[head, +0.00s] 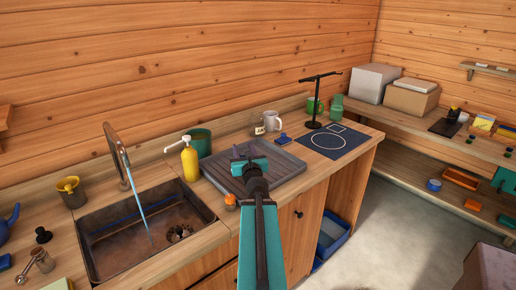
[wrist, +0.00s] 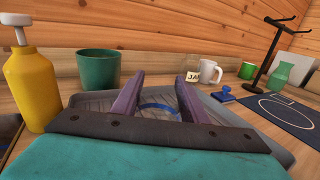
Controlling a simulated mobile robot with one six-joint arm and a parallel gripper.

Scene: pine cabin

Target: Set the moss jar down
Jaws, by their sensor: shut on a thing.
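My gripper (head: 248,157) is over the grey ridged tray (head: 290,165) on the counter. In the wrist view my gripper (wrist: 157,88) has its two purple fingers a little apart, with a blue curved edge (wrist: 160,106) between them. It looks like the rim of a see-through thing held there; its body is hard to make out. I cannot tell whether it touches the tray or whether it is the moss jar. A green jar (head: 337,106) stands at the back right, beyond the dark stand; it also shows in the wrist view (wrist: 281,74).
A yellow pump bottle (head: 190,160) and dark green pot (head: 200,142) stand left of the tray, near the sink (head: 140,270). A labelled jar (head: 258,130), white mug (head: 272,121) and blue stamp-like thing (head: 283,139) stand behind it.

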